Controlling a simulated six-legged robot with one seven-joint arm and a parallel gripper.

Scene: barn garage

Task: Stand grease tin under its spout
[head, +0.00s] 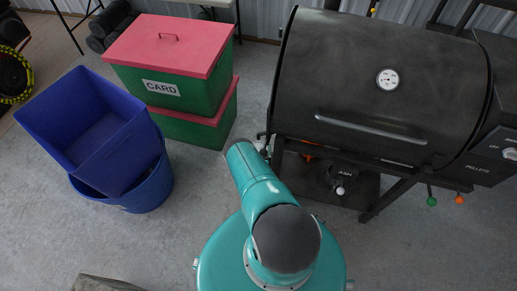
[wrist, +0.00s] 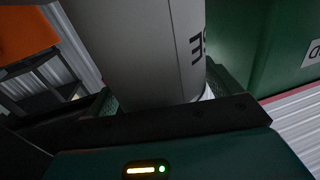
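In the wrist view a pale grey cylinder with dark lettering, seemingly the grease tin (wrist: 135,50), fills the middle. My gripper (wrist: 162,92) has a textured pad against each side of it and appears shut on it. Only part of the lettering shows, and the tin's ends are out of clear view. In the head view my teal arm reaches up and left beside the black smoker grill (head: 375,85), and my gripper and the tin are hidden there. A small dark fitting shows at the grill's left end; I cannot tell whether it is the spout.
Green boxes with red lids, one marked CARD (head: 175,62), stand left of the grill. Blue bins (head: 82,115) stand further left. Under the grill are an ASH part (head: 343,173) and dark legs. Concrete floor (head: 190,185) is bare between the bins and my arm.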

